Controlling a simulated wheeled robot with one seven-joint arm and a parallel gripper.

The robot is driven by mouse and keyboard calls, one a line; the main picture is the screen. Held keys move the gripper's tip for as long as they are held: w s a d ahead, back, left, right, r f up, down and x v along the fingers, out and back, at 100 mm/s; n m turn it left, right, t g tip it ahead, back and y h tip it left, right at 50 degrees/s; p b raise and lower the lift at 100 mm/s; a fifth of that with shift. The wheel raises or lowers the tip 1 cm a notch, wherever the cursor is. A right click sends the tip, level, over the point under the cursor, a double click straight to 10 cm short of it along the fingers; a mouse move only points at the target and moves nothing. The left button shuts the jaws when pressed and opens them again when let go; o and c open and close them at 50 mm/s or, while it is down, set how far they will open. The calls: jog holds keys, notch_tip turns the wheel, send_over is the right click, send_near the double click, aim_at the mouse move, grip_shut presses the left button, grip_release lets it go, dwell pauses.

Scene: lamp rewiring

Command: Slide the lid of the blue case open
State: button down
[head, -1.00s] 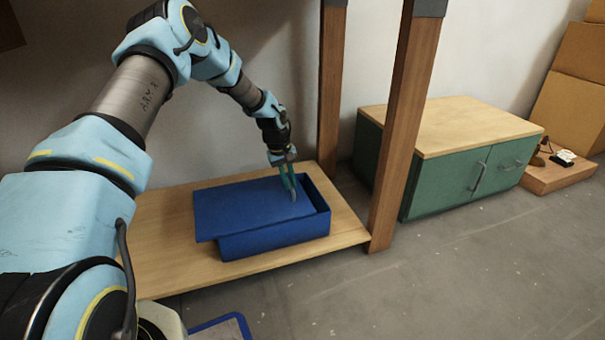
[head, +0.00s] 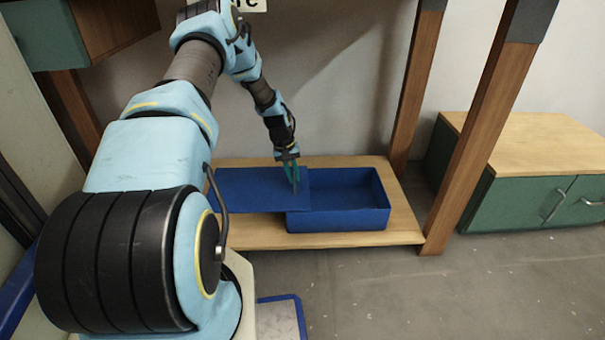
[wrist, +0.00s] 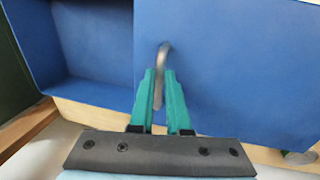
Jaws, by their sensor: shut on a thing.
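The blue case (head: 345,219) sits on a low wooden shelf, and most of its inside shows empty. Its flat blue lid (head: 245,188) is slid to the left, sticking out well past the case's left end and still covering a small left part of it. My gripper (head: 295,180) is at the lid's right end, shut on a grey metal handle on the lid. In the wrist view the green fingers (wrist: 160,95) close around the curved handle (wrist: 160,75), near the lid's edge (wrist: 136,50), with the open case (wrist: 90,45) at left.
The wooden shelf (head: 265,235) stands between wooden posts (head: 490,125). A green cabinet (head: 525,200) with a wooden top stands at the right. A blue-edged panel (head: 283,318) lies on the floor in front. The grey floor at the right front is clear.

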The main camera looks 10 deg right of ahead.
dwell(0.3)
jog(key=c, duration=0.9)
grip_release()
